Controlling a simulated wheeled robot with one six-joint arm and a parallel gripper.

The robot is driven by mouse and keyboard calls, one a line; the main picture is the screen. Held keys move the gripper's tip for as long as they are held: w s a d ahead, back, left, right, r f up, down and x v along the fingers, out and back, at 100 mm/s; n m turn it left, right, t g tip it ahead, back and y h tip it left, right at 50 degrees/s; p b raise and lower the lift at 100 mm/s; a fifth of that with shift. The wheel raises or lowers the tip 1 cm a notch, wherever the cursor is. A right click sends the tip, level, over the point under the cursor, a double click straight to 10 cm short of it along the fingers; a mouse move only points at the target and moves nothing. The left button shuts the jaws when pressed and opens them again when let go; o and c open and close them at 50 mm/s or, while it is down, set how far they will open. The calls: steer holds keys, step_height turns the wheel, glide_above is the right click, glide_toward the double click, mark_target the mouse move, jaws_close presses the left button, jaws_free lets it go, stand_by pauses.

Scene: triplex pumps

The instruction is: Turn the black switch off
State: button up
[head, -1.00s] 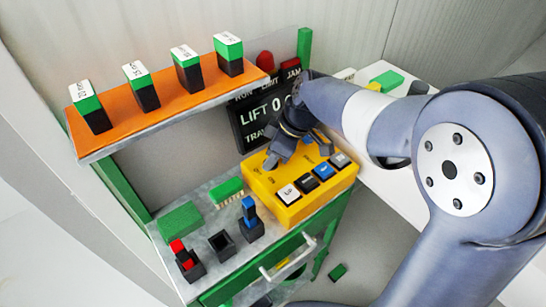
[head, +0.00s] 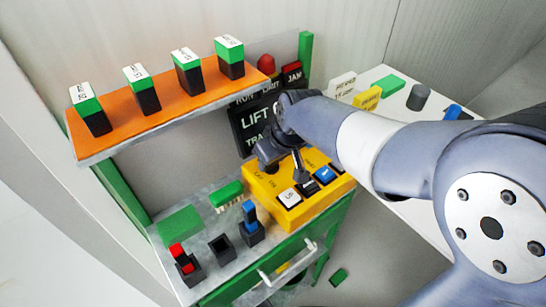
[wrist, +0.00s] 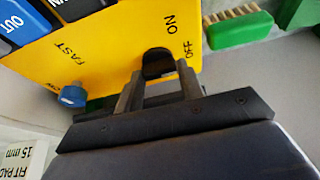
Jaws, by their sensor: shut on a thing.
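The yellow control box (head: 300,212) sits at the right end of the grey bench. In the wrist view its face (wrist: 115,50) fills the upper left, with ON and OFF printed beside the black switch (wrist: 157,60). My gripper (wrist: 160,86) is at the box edge, its two fingers on either side of the switch and shut on it. The fingers partly hide the switch, so I cannot tell which way it is set. In the head view my gripper (head: 283,162) is over the back of the box and hides the switch.
A blue knob (wrist: 72,96) beside FAST is close to my gripper. A green brush (head: 226,194) and black holders (head: 221,247) stand to the left. An orange shelf (head: 150,117) hangs above; a dark sign (head: 250,115) stands behind.

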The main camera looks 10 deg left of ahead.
stand_by(0.4)
steer(key=o, duration=0.7)
steer(key=shift+r, duration=0.1)
steer(key=v, duration=1)
steer(key=shift+s+r, duration=0.2)
steer(key=shift+r, duration=0.05)
steer(key=shift+d, duration=0.1)
steer(key=x, duration=1)
steer(key=shift+w+f, duration=0.15)
steer(key=shift+f, duration=0.2)
